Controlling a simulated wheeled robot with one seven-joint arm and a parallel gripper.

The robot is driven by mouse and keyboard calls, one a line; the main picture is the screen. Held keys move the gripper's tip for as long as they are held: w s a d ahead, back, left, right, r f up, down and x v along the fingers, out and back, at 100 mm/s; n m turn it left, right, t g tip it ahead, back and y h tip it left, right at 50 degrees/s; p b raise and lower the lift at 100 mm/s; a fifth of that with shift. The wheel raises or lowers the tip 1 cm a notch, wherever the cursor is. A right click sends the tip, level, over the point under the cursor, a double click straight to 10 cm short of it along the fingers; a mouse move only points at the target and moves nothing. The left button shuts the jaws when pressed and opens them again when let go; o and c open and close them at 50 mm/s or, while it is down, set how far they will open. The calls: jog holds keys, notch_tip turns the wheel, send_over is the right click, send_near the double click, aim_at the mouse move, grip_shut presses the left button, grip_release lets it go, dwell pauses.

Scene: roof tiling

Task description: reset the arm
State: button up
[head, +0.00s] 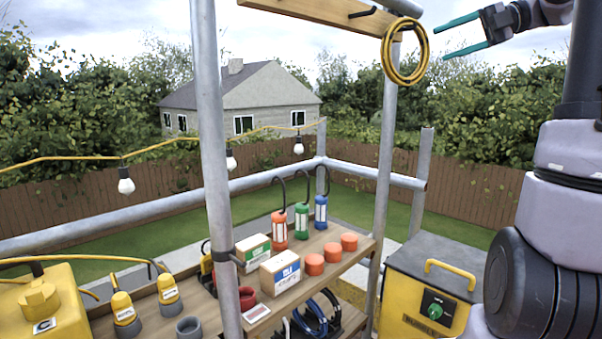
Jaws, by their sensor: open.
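My gripper (466,36) is at the top right of the head view. Its two thin teal fingers point left and stand apart, with nothing between them. It is raised high, to the right of a coiled yellow cable (421,52) that hangs from a hook on a wooden beam (318,10). The gripper and the coil look apart in the picture. My arm rises along the right edge, and part of it lies outside the view.
A wooden shelf (338,258) holds orange, green and blue lamps, boxes and orange caps. Metal scaffold poles (213,150) stand upright at the left and centre. A yellow and grey case (406,303) stands at the lower right. Open air surrounds the gripper's fingers.

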jog(key=s+a+f+n+t+h, duration=0.1)
jog(key=s+a+f+n+h, duration=0.2)
jog(key=n, duration=0.8)
jog(key=s+a+f+n+t+h, duration=0.2)
jog(key=s+f+n+h, duration=0.2)
jog(key=s+f+n, duration=0.3)
jog(key=s+a+f+n+t+h, duration=0.1)
jog(key=s+a+f+n+h, duration=0.2)
jog(key=n, duration=1.4)
jog(key=s+f+h, duration=0.1)
jog(key=s+f, duration=0.2)
jog(key=f, duration=0.2)
jog(key=shift+a+t+h, duration=0.3)
